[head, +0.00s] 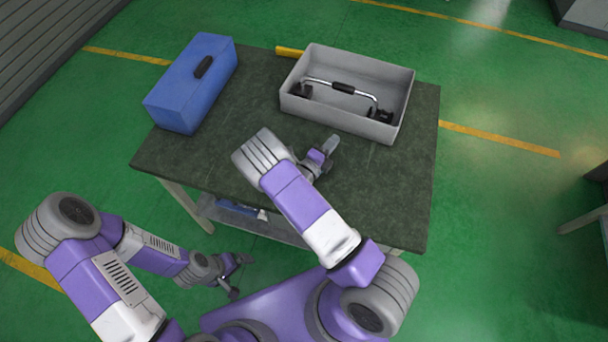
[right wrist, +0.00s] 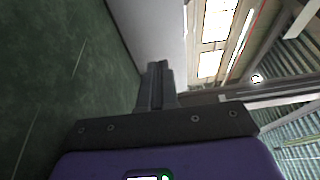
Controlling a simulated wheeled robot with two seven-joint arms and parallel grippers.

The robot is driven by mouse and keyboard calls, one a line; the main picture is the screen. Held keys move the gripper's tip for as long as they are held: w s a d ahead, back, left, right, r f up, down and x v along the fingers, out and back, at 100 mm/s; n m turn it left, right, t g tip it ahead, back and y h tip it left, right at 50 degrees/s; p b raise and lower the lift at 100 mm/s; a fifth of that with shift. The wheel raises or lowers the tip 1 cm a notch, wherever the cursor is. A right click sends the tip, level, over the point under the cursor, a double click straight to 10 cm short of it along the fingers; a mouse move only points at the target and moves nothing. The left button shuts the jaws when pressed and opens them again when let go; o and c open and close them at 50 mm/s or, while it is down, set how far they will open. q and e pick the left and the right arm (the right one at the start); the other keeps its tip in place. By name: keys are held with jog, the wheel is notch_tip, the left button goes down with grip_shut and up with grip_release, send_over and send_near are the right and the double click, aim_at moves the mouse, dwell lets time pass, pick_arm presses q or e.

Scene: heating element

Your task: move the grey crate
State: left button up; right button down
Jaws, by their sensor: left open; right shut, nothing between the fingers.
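The grey crate (head: 345,121) stands on the dark table (head: 220,156) toward its back right. It is open at the top, and a metal heating element (head: 341,87) with a black middle grip lies inside. My right gripper (head: 332,146) is above the table just in front of the crate's near wall. In the right wrist view its fingers (right wrist: 156,85) are together and empty, with the pale grey crate wall (right wrist: 150,35) close ahead; contact cannot be told. My left gripper (head: 240,275) is open and empty, low in front of the table's near edge.
A blue toolbox (head: 190,90) with a black handle stands at the table's back left. A yellow object (head: 289,52) shows behind the crate. The table top between toolbox and crate is clear. A lower shelf (head: 270,227) sits under the table.

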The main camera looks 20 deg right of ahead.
jog(key=v, duration=1.6)
jog(key=shift+a+f+p, duration=0.1)
jog(key=shift+a+p, duration=0.15)
jog(key=shift+p, duration=0.1)
